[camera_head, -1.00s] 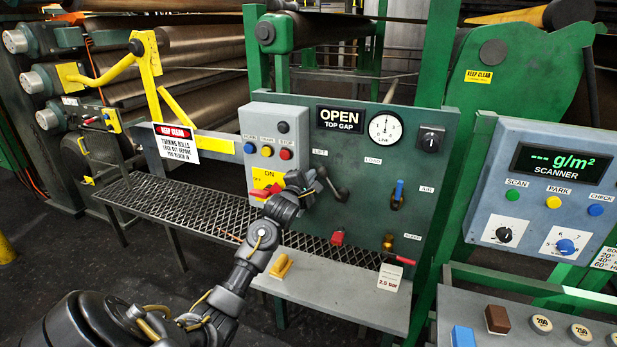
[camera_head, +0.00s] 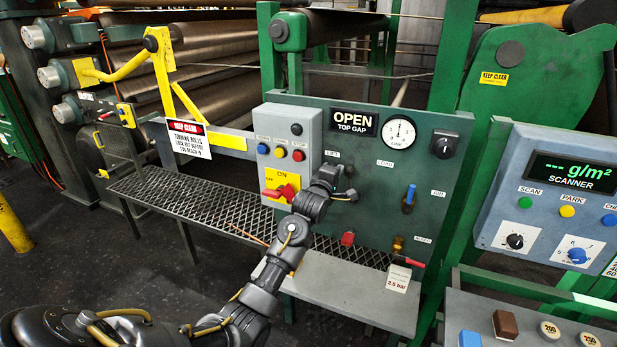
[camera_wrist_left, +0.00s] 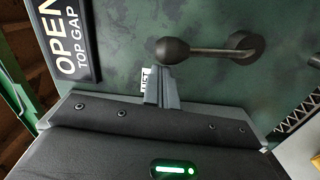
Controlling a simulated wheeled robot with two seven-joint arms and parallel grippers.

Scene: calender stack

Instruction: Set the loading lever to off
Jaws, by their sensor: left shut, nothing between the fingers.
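The black lever on the green panel, taken as the loading lever, has its pivot (camera_head: 352,196) right of my left gripper. In the left wrist view its round knob (camera_wrist_left: 173,50) and shaft show clearly; it points almost straight up the panel. A LIFT label (camera_head: 333,154) is up and left of it, and a LOAD label (camera_head: 385,163) up and right. No off label is readable. My left gripper (camera_head: 342,174) is shut and empty, just left of the knob; its tip (camera_wrist_left: 157,78) looks close to or touching it. My right gripper is not in view.
A control box (camera_head: 293,130) with buttons and a red switch (camera_head: 281,190) stands left. A grey shelf (camera_head: 350,302) lies below.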

